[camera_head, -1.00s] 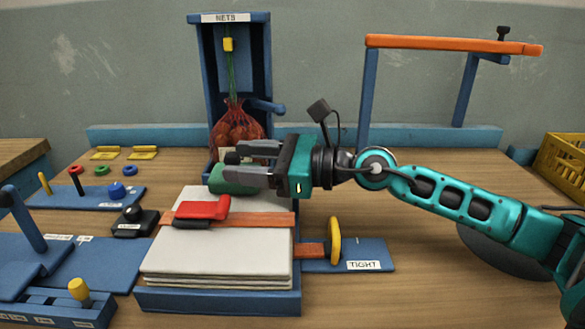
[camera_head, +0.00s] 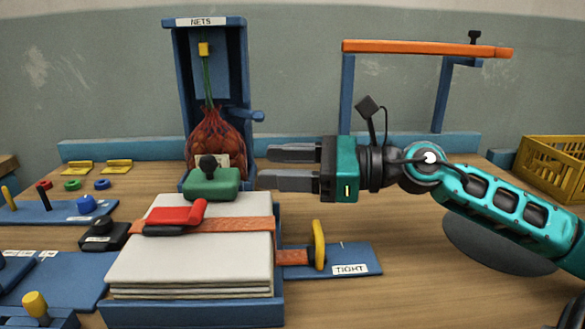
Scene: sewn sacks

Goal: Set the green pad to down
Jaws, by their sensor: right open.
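The green pad (camera_head: 212,184) has a black knob (camera_head: 208,163) on top. It sits at the back edge of the white sack stack (camera_head: 190,258), in front of the red net bag (camera_head: 217,138). Whether it rests on the stack or on something behind it, I cannot tell. My right gripper (camera_head: 265,168) is open and empty, with its fingers pointing left. The fingertips are a little to the right of the pad and apart from it. My left gripper is not in view.
An orange strap with a red buckle (camera_head: 178,214) crosses the stack. A yellow lever (camera_head: 319,245) stands on the blue plate marked TIGHT (camera_head: 365,256). The blue NETS stand (camera_head: 181,75) rises behind. An orange bar (camera_head: 425,48) stands at the back right. A yellow crate (camera_head: 552,168) is far right.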

